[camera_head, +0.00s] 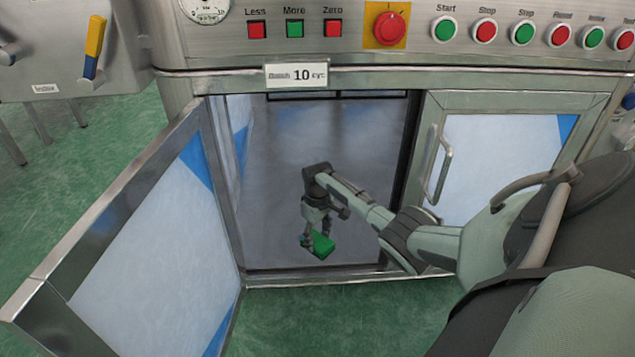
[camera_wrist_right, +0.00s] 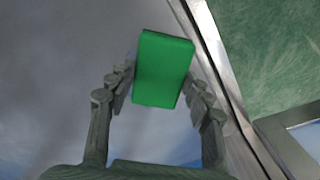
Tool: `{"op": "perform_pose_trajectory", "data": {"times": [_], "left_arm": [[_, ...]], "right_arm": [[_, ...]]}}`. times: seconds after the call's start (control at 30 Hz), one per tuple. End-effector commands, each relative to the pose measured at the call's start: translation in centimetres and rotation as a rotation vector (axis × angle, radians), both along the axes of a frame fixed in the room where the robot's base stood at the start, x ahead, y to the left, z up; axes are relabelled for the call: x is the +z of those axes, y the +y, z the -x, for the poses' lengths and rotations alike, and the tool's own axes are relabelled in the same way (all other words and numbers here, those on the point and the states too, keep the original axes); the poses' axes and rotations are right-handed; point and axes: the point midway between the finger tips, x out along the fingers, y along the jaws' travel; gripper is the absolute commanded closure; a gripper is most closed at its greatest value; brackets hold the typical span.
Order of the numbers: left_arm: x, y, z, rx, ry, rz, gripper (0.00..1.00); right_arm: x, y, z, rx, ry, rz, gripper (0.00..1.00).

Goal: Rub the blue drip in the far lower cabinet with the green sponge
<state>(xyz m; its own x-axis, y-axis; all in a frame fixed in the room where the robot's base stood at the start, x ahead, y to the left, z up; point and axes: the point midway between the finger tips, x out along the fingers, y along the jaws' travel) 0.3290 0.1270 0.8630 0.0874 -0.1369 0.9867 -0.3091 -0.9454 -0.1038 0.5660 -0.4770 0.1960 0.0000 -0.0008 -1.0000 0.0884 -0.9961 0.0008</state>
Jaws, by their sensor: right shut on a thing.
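The green sponge (camera_head: 323,245) is held between the fingers of my right gripper (camera_head: 316,236), inside the open lower cabinet (camera_head: 290,190). The sponge is low over the cabinet floor, near its front edge; I cannot tell if it touches. In the right wrist view the green sponge (camera_wrist_right: 163,68) is gripped between both fingers of the right gripper (camera_wrist_right: 158,92), its block tilted slightly. My left gripper is not in view.
The cabinet's left door (camera_head: 150,265) stands open toward me. The right door (camera_head: 500,155) with its handle (camera_head: 438,165) is closed, close beside my right arm. A control panel with buttons and a red knob (camera_head: 389,28) runs above. Green floor (camera_head: 310,320) lies in front.

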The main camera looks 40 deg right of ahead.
Motion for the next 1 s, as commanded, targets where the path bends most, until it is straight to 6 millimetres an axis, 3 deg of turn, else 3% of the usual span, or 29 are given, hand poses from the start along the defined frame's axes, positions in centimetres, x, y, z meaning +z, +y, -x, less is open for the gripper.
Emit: {"op": "perform_pose_trajectory", "data": {"times": [1.0], "left_arm": [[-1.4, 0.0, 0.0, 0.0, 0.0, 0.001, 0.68]], "right_arm": [[-1.9, 0.0, -0.1, 0.0, -0.001, 0.0, 0.73]]}}
